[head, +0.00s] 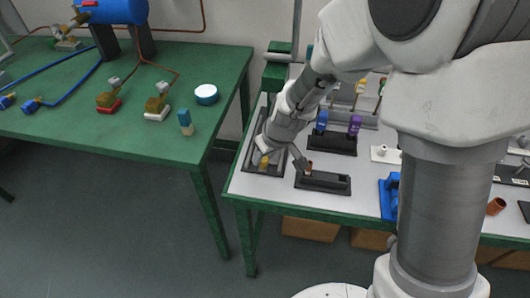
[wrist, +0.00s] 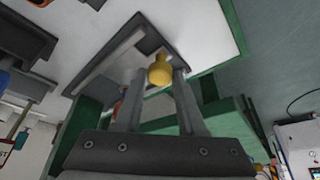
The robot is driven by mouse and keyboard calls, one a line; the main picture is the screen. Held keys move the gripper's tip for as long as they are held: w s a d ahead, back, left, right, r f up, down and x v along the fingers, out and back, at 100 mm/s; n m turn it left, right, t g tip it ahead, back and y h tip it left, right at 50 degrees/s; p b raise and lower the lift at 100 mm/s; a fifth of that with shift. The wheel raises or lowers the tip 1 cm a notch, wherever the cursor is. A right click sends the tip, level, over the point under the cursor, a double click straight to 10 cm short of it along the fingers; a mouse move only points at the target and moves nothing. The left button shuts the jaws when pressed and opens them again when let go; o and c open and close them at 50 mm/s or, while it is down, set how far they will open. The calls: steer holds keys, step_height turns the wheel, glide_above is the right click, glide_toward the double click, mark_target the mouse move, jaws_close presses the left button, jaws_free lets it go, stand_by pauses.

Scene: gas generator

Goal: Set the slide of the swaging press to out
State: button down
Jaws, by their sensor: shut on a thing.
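A yellow knob (head: 264,161) sits at the near end of a long dark frame (head: 249,168) at the left end of the white-topped table. I take this to be the slide of the swaging press, though no label shows. In the wrist view the yellow knob (wrist: 160,71) stands between my fingertips, with the dark frame (wrist: 172,28) and a pale bar (wrist: 110,55) behind it. My gripper (wrist: 160,78) is shut on the knob, one finger on each side. In the head view my arm hides much of the frame's far part.
Right beside the frame is a dark block (head: 323,183) with a copper piece (head: 309,167). Blue and purple-handled items (head: 354,125) stand farther back. A blue fixture (head: 389,197) is to the right. A green table (head: 150,140) stands left, across a floor gap.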

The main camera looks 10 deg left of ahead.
steer(key=c, duration=0.5)
jaws_free()
steer(key=p+v, duration=0.3)
steer(key=v, duration=1.4)
steer(key=shift+r+p, duration=0.2)
steer(key=shift+p, duration=0.2)
steer(key=shift+s+d, duration=0.1)
steer(key=shift+d, duration=0.05)
steer(key=s+d+r+m+t+h+p, duration=0.1)
steer(key=s+d+r+m, duration=0.3)
steer(key=d, duration=0.5)
steer(key=s+d+r+m+t+h+p, duration=0.1)
steer(key=s+d+r+m+h+p, duration=0.1)
steer(key=s+d+r, duration=0.7)
steer(key=m+p, duration=0.1)
steer(key=m, duration=0.1)
steer(key=shift+r+m+p, duration=0.3)
steer(key=shift+r, duration=0.05)
